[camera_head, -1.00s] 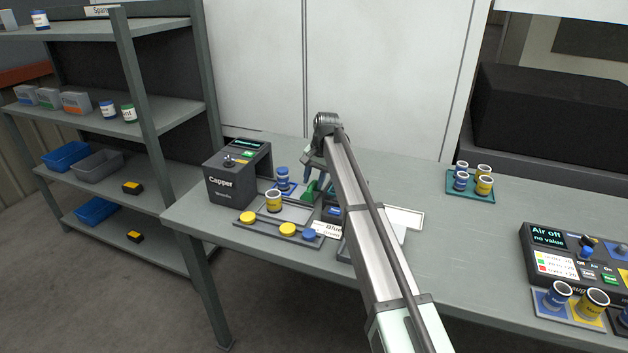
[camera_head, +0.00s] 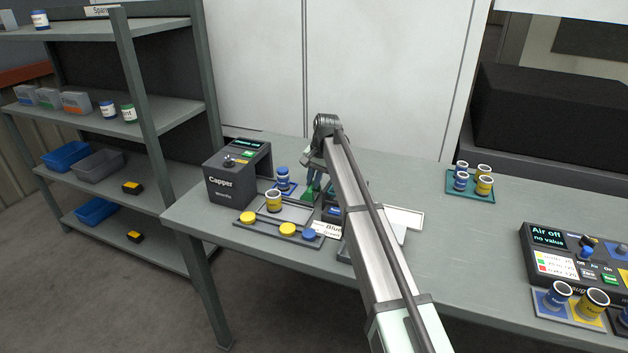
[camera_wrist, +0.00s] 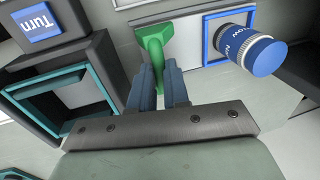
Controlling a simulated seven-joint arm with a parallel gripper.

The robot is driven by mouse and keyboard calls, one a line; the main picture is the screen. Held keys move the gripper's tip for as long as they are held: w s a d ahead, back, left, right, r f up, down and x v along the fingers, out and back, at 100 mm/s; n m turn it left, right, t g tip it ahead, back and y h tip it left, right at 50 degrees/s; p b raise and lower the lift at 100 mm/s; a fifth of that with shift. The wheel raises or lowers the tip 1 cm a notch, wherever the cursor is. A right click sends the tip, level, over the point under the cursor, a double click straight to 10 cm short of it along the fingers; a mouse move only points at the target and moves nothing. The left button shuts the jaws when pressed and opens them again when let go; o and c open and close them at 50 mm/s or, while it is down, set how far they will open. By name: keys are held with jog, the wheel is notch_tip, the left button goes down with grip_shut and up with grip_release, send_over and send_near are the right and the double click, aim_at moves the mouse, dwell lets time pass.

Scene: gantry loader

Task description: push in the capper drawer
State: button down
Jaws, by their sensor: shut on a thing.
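The capper (camera_head: 232,183) is a dark box at the left end of the bench. Its drawer, a pale plate (camera_wrist: 190,52) with a blue square frame (camera_wrist: 213,50), is out to the right of it. A blue jar (camera_wrist: 232,43) with a blue cap stands upright in that frame, and shows in the head view (camera_head: 283,181). The green drawer handle (camera_wrist: 153,42) is at the plate's end, also seen in the head view (camera_head: 308,195). My gripper (camera_wrist: 158,78) is shut on the handle; my arm partly hides this in the head view.
A yellow jar (camera_head: 273,201) and a tray (camera_head: 269,232) with yellow and blue caps lie in front of the drawer. A dark device with a "Turn" label (camera_wrist: 46,24) is close beside my gripper. The bench behind the drawer is clear.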

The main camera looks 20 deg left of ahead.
send_over(276, 187)
jog(key=shift+w+a, duration=0.1)
jog(key=shift+a, duration=0.05)
dwell(0.4)
jog(key=c, duration=1.4)
grip_release()
jog(key=o, duration=0.3)
notch_tip(276, 187, up, 14)
jog(key=d, duration=0.2)
jog(key=shift+d+f, duration=0.2)
jog(key=shift+d, duration=0.2)
